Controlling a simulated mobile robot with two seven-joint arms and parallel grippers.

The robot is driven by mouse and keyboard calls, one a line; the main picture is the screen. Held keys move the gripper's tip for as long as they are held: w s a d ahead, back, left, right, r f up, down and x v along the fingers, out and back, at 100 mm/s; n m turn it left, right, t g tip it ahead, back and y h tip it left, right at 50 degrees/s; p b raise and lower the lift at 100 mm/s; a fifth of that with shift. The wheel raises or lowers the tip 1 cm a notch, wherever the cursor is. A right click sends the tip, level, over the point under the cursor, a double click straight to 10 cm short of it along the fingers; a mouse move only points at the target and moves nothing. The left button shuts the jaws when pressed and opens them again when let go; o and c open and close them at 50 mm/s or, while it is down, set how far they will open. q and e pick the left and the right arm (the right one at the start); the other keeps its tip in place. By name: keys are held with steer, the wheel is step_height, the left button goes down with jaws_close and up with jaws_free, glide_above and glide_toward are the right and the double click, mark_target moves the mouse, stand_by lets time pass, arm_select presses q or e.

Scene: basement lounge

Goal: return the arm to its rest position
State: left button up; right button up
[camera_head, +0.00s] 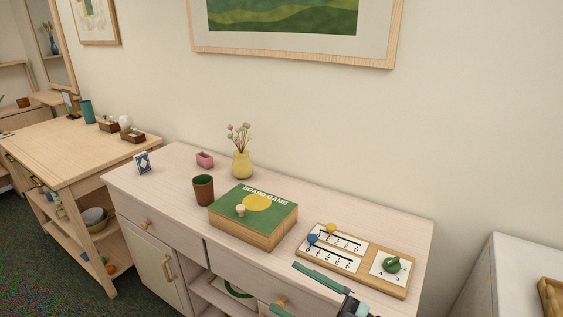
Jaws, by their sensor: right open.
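My right gripper (282,287) comes in at the bottom of the head view, right of centre. Its two green fingers are spread apart, with nothing between them. One finger overlaps the front left edge of a wooden slider board (365,284) in the picture; I cannot tell whether they touch. The other finger shows at the bottom edge, in front of the cabinet front. Most of my right arm is cut off by the frame. My left gripper is not in view.
The pale cabinet (158,178) bears a green board game box (272,210), a brown cup (203,190), a yellow vase (242,165), a pink holder (205,160) and a card box (142,163). A wooden table (60,152) stands left; a white unit (505,275) stands right.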

steer(key=d+f+m+t+h, duration=0.7)
steer(key=d+f+m+h, duration=0.2)
steer(key=f+m+h, duration=0.3)
steer(key=s+d+f+m+g+h, duration=0.2)
steer(key=s+f+g, duration=0.1)
steer(key=s+f, duration=0.4)
steer(key=s+d+f+m+g+h+p, duration=0.1)
steer(key=s+d+f+m+g+h, duration=0.1)
steer(key=s+f, duration=0.6)
steer(key=shift+d+f+m+g, duration=0.35)
steer(key=shift+d+m+g, duration=0.25)
steer(key=shift+m+g, duration=0.25)
steer(key=shift+s, duration=0.1)
